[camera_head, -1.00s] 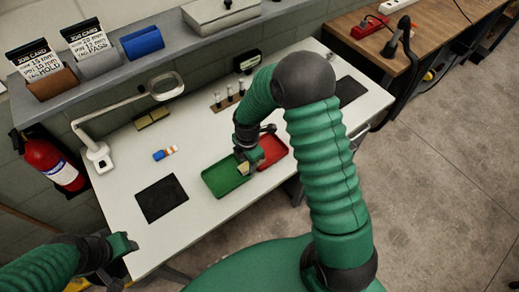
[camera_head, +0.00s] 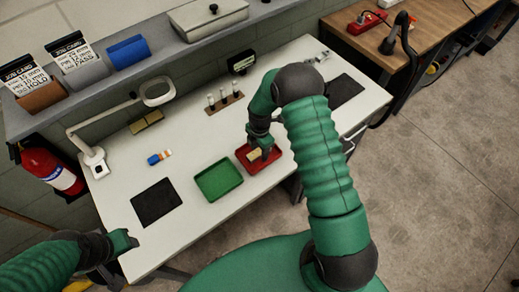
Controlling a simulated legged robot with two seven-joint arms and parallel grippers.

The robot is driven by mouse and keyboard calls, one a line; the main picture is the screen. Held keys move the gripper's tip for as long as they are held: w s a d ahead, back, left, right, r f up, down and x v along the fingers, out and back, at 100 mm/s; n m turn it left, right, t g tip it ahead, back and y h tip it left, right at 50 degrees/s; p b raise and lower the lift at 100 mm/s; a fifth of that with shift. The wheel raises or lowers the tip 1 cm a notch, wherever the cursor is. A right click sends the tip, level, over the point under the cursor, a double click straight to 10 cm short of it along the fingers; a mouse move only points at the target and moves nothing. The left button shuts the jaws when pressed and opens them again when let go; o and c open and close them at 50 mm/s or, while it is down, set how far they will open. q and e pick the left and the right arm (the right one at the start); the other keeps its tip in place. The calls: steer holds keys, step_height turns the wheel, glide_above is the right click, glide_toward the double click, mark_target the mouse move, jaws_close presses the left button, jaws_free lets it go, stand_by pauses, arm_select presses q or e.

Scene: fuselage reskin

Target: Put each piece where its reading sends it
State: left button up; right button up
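My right gripper (camera_head: 258,150) reaches down over the red tray (camera_head: 281,165). A small tan piece (camera_head: 254,155) shows at its fingertips, apparently held; whether it touches the tray floor is unclear. The green tray (camera_head: 218,180) beside it is empty. A blue holder (camera_head: 126,52) has no card. My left gripper (camera_head: 123,242) is at the table's front left; its opening cannot be made out.
A black mat (camera_head: 157,201), an orange-blue item (camera_head: 159,157), a magnifier lamp (camera_head: 94,160) and a rack with several pins (camera_head: 224,103) are on the white table. Another dark mat (camera_head: 344,91) lies at right. A small dark display (camera_head: 242,62) stands behind.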

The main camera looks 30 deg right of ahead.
mark_target(252, 155)
steer(key=shift+a, duration=0.1)
steer(key=a+r, duration=0.2)
steer(key=a, duration=0.1)
steer(key=shift+w+r, duration=0.1)
step_height(252, 155, up, 9)
steer(key=d+b, duration=0.1)
steer(key=d, duration=0.2)
arm_select(q)
steer(key=shift+s+a+f, duration=0.1)
steer(key=shift+a+f, duration=0.3)
steer(key=shift+a, duration=0.2)
steer(key=shift+a+f, duration=0.4)
steer(key=shift+a, duration=0.2)
arm_select(e)
steer(key=s+a+r+m+t, duration=0.1)
steer(key=s+a+r+m, duration=0.2)
steer(key=s+a+m, duration=0.3)
steer(key=s+a+r+m+t, duration=0.1)
steer(key=s+a+r+m, duration=0.3)
steer(key=s+m, duration=0.6)
steer(key=a+m, duration=0.2)
steer(key=shift+a+r+m+t, duration=0.2)
steer(key=shift+m+t, duration=0.1)
steer(key=shift+m, duration=0.1)
